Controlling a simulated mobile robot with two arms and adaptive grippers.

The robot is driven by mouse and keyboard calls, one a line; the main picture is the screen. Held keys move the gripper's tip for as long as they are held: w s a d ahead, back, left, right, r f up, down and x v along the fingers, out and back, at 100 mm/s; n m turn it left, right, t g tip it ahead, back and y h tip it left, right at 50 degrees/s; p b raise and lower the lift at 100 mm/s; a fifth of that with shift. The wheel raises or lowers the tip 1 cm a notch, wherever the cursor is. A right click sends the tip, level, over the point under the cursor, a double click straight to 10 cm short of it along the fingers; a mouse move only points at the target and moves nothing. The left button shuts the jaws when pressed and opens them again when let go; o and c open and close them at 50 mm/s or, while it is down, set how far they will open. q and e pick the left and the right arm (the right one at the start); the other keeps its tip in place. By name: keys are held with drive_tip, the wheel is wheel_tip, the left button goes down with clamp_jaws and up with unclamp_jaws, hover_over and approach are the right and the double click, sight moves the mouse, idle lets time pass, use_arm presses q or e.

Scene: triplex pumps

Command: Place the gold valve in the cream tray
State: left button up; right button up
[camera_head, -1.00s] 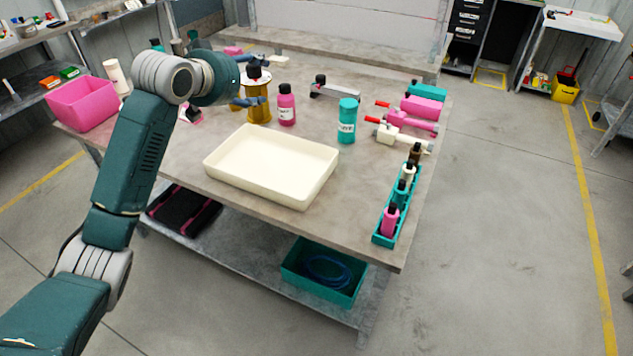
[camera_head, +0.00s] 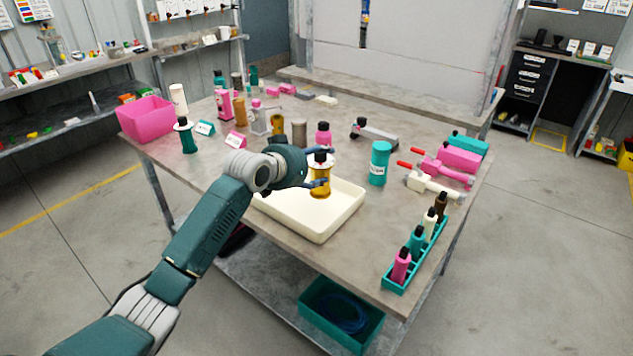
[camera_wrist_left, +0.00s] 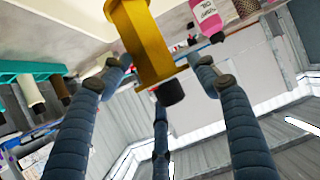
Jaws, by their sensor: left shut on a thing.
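The gold valve (camera_head: 320,182) has a yellow-gold body and a black top. It is upright, and in the head view it shows in front of the cream tray's far part. My left gripper (camera_head: 319,168) is shut on the gold valve. In the left wrist view the fingers (camera_wrist_left: 160,75) reach in on both sides of the valve (camera_wrist_left: 145,40). The cream tray (camera_head: 318,233) lies on the table, partly hidden by my left arm. I cannot tell whether the valve's base touches the tray floor. My right gripper is not in view.
A pink bottle (camera_head: 323,134) stands behind the tray and a teal canister (camera_head: 379,163) to its right. A teal rack (camera_head: 415,255) with several small bottles lies along the right edge. A pink bin (camera_head: 146,119) is at the far left.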

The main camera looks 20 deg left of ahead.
sight(316, 195)
use_arm(q)
drive_tip(key=shift+f, duration=3.1)
drive_tip(key=o, duration=1.9)
drive_tip(key=shift+f, duration=0.1)
drive_tip(key=shift+o, duration=0.2)
drive_tip(key=shift+s+a+r, duration=0.1)
drive_tip(key=shift+s+r, duration=0.05)
drive_tip(key=shift+r, duration=0.05)
drive_tip(key=v, duration=1.1)
drive_tip(key=shift+s+r, duration=0.25)
drive_tip(key=shift+s, duration=0.05)
